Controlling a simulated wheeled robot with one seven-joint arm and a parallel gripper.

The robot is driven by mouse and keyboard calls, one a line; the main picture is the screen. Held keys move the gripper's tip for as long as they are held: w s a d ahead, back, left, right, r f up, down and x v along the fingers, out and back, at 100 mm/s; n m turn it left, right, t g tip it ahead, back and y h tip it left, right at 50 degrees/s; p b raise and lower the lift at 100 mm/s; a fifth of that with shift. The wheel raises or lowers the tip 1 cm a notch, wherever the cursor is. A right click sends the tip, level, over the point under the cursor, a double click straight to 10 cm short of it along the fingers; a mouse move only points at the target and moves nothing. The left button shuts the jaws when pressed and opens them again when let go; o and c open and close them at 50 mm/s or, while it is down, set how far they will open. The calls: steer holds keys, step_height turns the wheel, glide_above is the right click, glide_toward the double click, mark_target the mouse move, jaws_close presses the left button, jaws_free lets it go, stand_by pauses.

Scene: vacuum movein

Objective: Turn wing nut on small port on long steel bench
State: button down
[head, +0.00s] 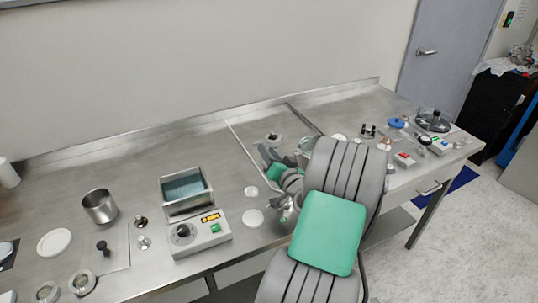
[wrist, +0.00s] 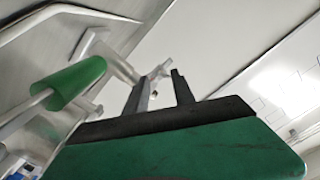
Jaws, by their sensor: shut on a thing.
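In the wrist view my gripper (wrist: 161,80) shows as two dark fingers with a narrow gap between their tips. A small pale metal piece, seemingly the wing nut (wrist: 156,72), shows at the tips, and the fingers are shut on it. Its details are too small and blurred to read. In the head view my arm reaches over the long steel bench (head: 145,165). My grey and green arm links cover the view there, so the fingers, the wing nut and the small port cannot be made out clearly.
A control box (head: 196,236) with a dial and a tray (head: 186,206) stand left of my arm. A steel cup (head: 100,206) and small fittings lie further left. Several small parts, a blue round piece (head: 397,122) and a red-marked box (head: 404,160) crowd the right end.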

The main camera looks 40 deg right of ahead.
steer(key=n+b, duration=0.4)
steer(key=b, duration=0.2)
steer(key=shift+b, duration=0.3)
steer(key=c, duration=1)
jaws_free()
steer(key=shift+c, duration=0.2)
steer(key=b+v, duration=0.1)
steer(key=v, duration=0.6)
steer(key=shift+s, duration=0.25)
steer(key=shift+s+a, duration=0.15)
steer(key=shift+s, duration=0.05)
